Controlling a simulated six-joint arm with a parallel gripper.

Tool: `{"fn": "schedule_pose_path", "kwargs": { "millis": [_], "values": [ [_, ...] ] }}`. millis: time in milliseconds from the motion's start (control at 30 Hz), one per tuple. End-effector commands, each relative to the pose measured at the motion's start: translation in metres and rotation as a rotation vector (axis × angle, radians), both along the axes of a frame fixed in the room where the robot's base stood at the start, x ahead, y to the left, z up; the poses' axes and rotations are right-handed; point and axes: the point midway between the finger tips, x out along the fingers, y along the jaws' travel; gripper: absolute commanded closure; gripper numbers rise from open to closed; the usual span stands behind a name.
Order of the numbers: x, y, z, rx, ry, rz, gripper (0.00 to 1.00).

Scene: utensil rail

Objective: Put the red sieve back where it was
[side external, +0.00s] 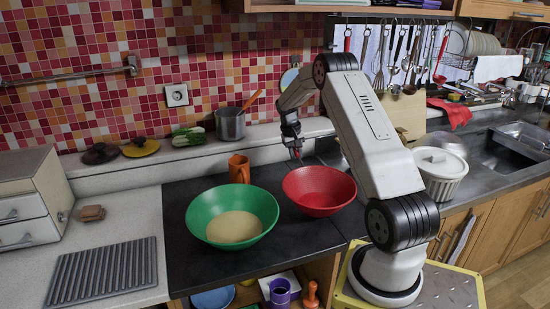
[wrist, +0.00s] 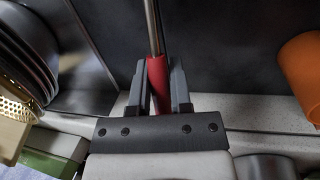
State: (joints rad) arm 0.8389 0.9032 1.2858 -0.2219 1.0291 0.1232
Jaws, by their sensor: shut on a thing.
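My gripper (wrist: 159,84) is shut on a red handle (wrist: 158,80) with a thin metal shaft (wrist: 152,25) that runs out of the top of the wrist view. It fits the red sieve, but no sieve head shows in either view. In the side view my gripper (side external: 294,150) is above the counter, near the left rim of a red bowl (side external: 321,205). The utensil rail is at the back right, behind my arm, with several hanging utensils (side external: 379,75). I cannot make out a free place on it.
A green bowl (side external: 200,222) with beige contents and an orange mug (side external: 239,168) stand close to the red bowl. A steel pot (side external: 231,125) stands on the back ledge. A white lidded pot (side external: 440,180) is right of my arm. The counter's dark front left (side external: 190,275) is clear.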

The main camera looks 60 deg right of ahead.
Motion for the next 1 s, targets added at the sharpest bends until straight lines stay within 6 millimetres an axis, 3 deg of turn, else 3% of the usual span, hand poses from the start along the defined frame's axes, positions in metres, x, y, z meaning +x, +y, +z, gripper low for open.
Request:
{"fn": "schedule_pose_path", "kwargs": {
  "millis": [200,667,700,800,1000],
  "values": [
    [-0.001,0.001,-0.026,0.002,0.003,-0.001,1.00],
    [-0.001,0.001,-0.031,0.000,0.001,0.000,1.00],
    [-0.001,0.001,-0.032,0.000,0.001,0.000,0.72],
    [-0.001,0.000,-0.032,0.000,0.001,0.000,0.40],
    [-0.001,0.001,-0.031,0.000,0.001,0.000,0.40]
  ]
}}
